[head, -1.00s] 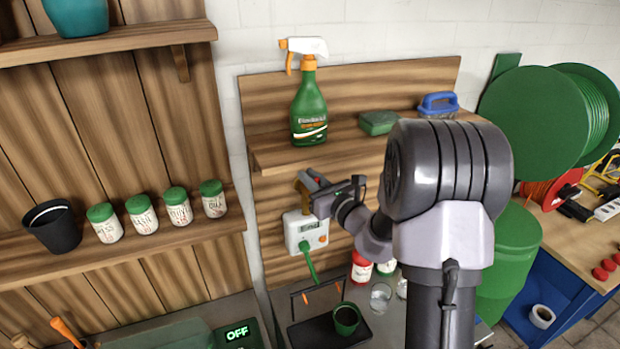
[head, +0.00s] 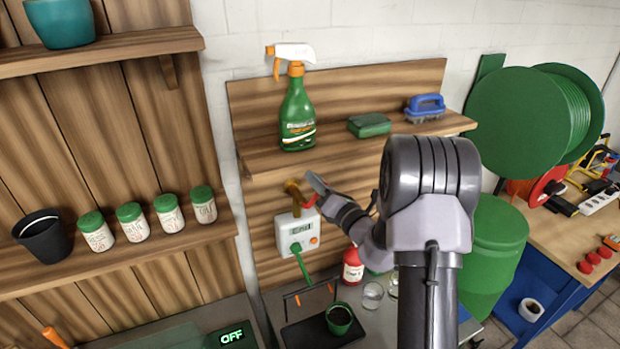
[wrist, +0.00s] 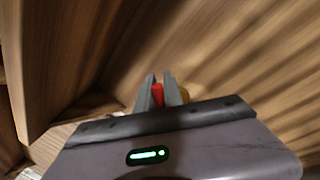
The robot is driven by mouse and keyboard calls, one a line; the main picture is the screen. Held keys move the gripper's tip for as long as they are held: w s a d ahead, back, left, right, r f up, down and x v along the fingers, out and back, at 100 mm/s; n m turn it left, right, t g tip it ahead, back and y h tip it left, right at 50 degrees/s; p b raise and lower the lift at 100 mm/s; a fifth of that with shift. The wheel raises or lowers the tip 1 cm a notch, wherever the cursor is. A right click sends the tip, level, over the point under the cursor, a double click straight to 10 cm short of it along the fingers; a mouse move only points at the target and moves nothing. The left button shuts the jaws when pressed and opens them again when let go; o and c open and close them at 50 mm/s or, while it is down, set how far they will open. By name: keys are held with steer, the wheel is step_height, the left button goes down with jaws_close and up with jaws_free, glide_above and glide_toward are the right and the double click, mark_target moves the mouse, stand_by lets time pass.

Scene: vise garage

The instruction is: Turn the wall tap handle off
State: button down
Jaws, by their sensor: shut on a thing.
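The brass wall tap (head: 294,190) sticks out of the wooden back panel, just above a white box with a display. Its red handle (head: 309,202) is beside it, at my gripper (head: 314,190). In the wrist view the red handle (wrist: 158,94) lies between the two grey fingers of my gripper (wrist: 160,90), which are shut on it. A bit of the brass tap (wrist: 183,94) shows behind the right finger. My fingers hide much of the handle.
The white timer box (head: 298,233) with a green hose hangs under the tap. A wooden shelf (head: 350,145) above holds a spray bottle (head: 298,110), a green sponge (head: 369,125) and a blue brush (head: 425,107).

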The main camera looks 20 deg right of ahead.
steer(key=shift+d+f+m+t+h+p, duration=0.15)
steer(key=shift+d+f+m+h+p, duration=0.55)
steer(key=shift+m, duration=1.3)
steer(key=shift+d+f+m+t+h+p, duration=0.35)
steer(key=shift+f+m, duration=0.65)
steer(key=shift+m, duration=1)
steer(key=shift+d+f+m+h+p, duration=0.45)
steer(key=shift+f+m+p, duration=0.3)
steer(key=shift+m, duration=1.25)
steer(key=shift+f, duration=0.2)
steer(key=c, duration=1.5)
jaws_free()
